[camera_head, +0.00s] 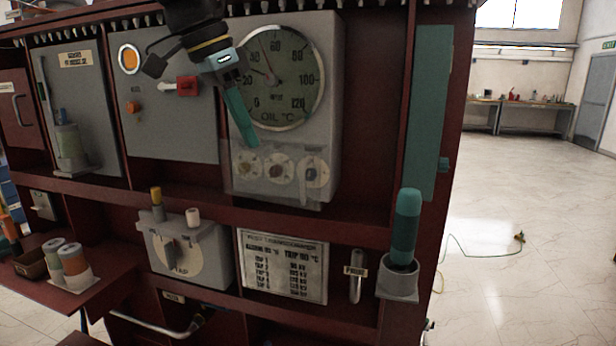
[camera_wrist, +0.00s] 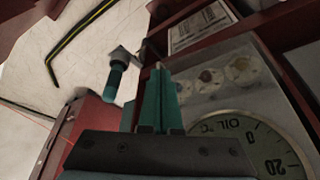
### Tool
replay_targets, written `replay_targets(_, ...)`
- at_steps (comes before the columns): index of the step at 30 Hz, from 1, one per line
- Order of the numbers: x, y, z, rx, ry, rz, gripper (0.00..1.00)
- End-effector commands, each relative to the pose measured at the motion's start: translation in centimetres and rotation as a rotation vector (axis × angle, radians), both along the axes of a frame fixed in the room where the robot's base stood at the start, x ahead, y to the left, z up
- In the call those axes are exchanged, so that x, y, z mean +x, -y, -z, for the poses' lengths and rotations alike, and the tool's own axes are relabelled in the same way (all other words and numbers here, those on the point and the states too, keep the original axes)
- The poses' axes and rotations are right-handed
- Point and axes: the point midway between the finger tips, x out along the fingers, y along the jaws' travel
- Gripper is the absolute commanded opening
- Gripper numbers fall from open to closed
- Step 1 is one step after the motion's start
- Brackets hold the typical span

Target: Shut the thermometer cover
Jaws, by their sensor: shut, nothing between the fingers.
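The thermometer is a grey box (camera_head: 330,110) with a large round OIL °C dial (camera_head: 285,85), whose lower part also shows in the wrist view (camera_wrist: 240,135). Below the dial is a row of three knobs (camera_head: 280,168), also in the wrist view (camera_wrist: 211,80). A pale, see-through band lies around the knobs and looks like a clear cover; I cannot tell how far it is open. My gripper (camera_head: 250,143) is shut and empty, pointing down in front of the dial's lower left, its tips just above the knobs. In the wrist view its teal fingers (camera_wrist: 160,70) are together.
A teal panel (camera_head: 430,110) stands right of the thermometer. Below are a printed plate (camera_head: 283,265), a grey switch box (camera_head: 185,250) and a teal-handled tool (camera_head: 406,228) in a holder. A red shelf edge (camera_head: 240,208) runs under the thermometer. Open floor (camera_head: 510,260) lies right.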

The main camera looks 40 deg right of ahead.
Motion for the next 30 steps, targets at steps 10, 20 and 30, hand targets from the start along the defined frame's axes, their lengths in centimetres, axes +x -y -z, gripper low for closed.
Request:
replay_targets(10,-0.4,2.0,5.1,0.006,-0.004,0.004,0.0)
replay_targets(20,-0.9,5.6,8.8,0.002,-0.002,0.005,0.0)
replay_targets(30,-1.0,7.6,9.1,0.001,0.0,0.001,0.0)
